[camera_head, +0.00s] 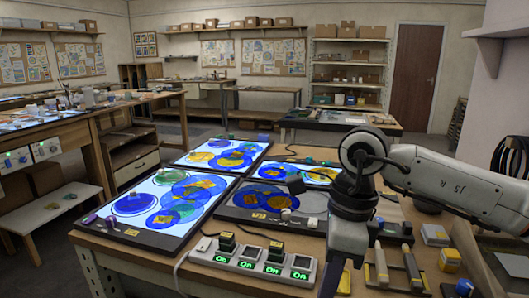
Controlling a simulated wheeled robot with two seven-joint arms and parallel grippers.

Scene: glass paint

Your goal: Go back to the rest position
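My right arm comes in from the right and bends down at the wrist in front of the table. My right gripper (345,245) points down over the front of the table, beside the power strip. Its fingertips are not clearly visible at the bottom edge, and I cannot see anything held. My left arm and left gripper are out of view.
The wooden worktable (150,262) holds lit panels (118,192) with blue and yellow glass discs. A power strip (250,257) with several green "On" displays lies at the front. Tools with yellow parts (381,268) lie right of my gripper. Open floor (60,270) lies left.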

